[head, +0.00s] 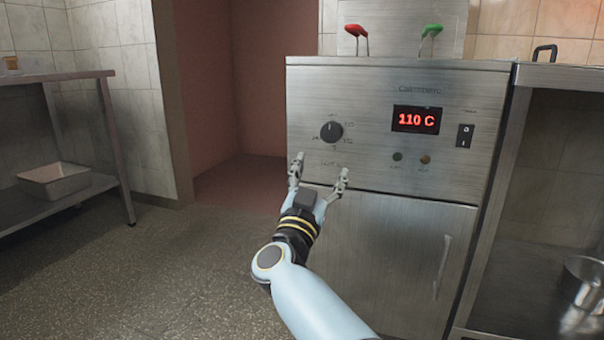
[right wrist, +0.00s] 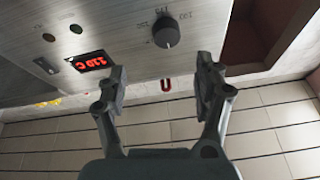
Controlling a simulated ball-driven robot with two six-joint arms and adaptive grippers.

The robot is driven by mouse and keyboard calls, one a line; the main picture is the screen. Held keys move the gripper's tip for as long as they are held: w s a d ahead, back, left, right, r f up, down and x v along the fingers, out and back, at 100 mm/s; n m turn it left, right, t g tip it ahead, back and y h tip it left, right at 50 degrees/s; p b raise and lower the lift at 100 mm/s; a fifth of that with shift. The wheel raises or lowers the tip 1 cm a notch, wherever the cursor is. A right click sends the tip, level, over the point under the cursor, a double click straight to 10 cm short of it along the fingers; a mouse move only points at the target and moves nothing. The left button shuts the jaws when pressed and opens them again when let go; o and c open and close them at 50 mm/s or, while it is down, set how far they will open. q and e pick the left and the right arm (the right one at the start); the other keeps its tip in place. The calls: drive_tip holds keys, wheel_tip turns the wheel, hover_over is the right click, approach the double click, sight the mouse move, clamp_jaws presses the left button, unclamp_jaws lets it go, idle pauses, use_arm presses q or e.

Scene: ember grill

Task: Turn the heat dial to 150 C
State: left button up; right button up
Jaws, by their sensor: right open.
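The heat dial (head: 331,131) is a round black knob on the steel front of the grill. It also shows in the right wrist view (right wrist: 166,33), above and between my fingertips. The red display (head: 416,120) reads 110 C; it shows turned over in the right wrist view (right wrist: 92,62). My right gripper (head: 319,172) is open and empty, below the dial in the head view and apart from it. Its two fingers also show in the right wrist view (right wrist: 162,78). The dial's pointer position is too small to tell surely. My left gripper is not in view.
A black rocker switch (head: 465,135) and two small round indicators (head: 397,157) sit right of the dial. A red-handled (head: 355,31) and a green-handled (head: 432,30) utensil stand on top. A door handle (head: 442,267) is below. A steel table (head: 60,76) stands at left.

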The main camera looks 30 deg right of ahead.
sight(329, 137)
drive_tip(key=shift+m, duration=0.3)
drive_tip(key=b+x, duration=0.1)
drive_tip(key=x, duration=0.2)
drive_tip(key=b+x, duration=0.1)
drive_tip(key=x, duration=0.2)
drive_tip(key=w+b+x, duration=0.1)
drive_tip(key=x, duration=0.3)
drive_tip(key=shift+w+a+f, duration=0.1)
drive_tip(key=shift+a, duration=0.25)
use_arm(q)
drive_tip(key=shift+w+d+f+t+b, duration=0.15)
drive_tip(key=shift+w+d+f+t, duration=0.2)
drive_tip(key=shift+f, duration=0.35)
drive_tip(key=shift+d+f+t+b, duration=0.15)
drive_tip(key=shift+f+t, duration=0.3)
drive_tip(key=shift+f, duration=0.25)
use_arm(e)
drive_tip(key=shift+w+d+r, duration=0.35)
drive_tip(key=shift+d, duration=0.1)
drive_tip(key=c, duration=1.2)
drive_tip(key=shift+o, duration=0.2)
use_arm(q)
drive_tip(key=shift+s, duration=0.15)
use_arm(e)
drive_tip(key=shift+m, duration=0.3)
